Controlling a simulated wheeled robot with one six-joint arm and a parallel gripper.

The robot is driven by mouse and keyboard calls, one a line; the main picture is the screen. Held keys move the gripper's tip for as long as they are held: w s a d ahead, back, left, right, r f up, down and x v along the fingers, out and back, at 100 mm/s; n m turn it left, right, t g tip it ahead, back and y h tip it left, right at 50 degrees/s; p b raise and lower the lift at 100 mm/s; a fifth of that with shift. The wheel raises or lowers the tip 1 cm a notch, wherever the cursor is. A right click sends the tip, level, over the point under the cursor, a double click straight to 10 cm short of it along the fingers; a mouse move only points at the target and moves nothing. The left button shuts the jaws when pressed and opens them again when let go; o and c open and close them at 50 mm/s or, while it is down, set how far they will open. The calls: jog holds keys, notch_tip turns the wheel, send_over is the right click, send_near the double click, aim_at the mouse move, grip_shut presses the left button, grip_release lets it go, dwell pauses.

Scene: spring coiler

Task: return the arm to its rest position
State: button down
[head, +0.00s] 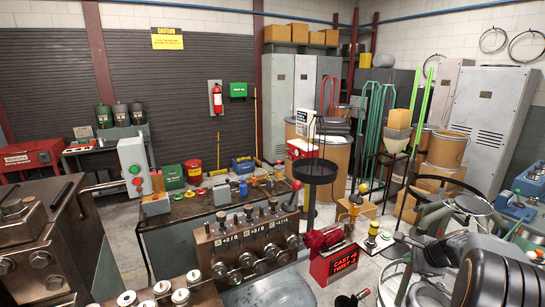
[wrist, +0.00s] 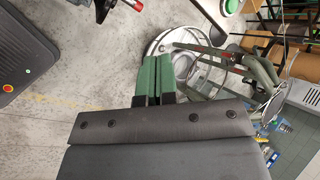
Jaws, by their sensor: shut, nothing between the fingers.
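My gripper (wrist: 154,77) shows in the wrist view as two green fingers lying side by side, shut, with nothing between them. Its dark grey body fills the lower middle of that view. The fingers point toward a round metal-rimmed stand (wrist: 158,44) with green-grey curved bars, over the concrete floor. I cannot tell the distance between the fingertips and the stand. In the head view a large dark rounded part of my arm fills the lower right corner, and the fingers cannot be made out there.
In the head view a brown coiling machine (head: 245,245) with knobs stands front centre. A workbench (head: 180,225) with tools is behind it. A red box (head: 335,262) and the round-topped stand (head: 470,205) are to the right. Bare floor (wrist: 85,75) lies left of my fingers.

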jog(key=s+a+r+n+g+h, duration=0.1)
jog(key=s+a+r+n, duration=0.2)
jog(key=s+a+n, duration=0.7)
jog(key=s+a+r+n+g+h, duration=0.1)
jog(key=s+a+r+n, duration=0.3)
jog(key=s+a+n, duration=0.7)
jog(key=s+a, duration=0.1)
jog(key=a, duration=0.3)
jog(key=shift+g, duration=0.3)
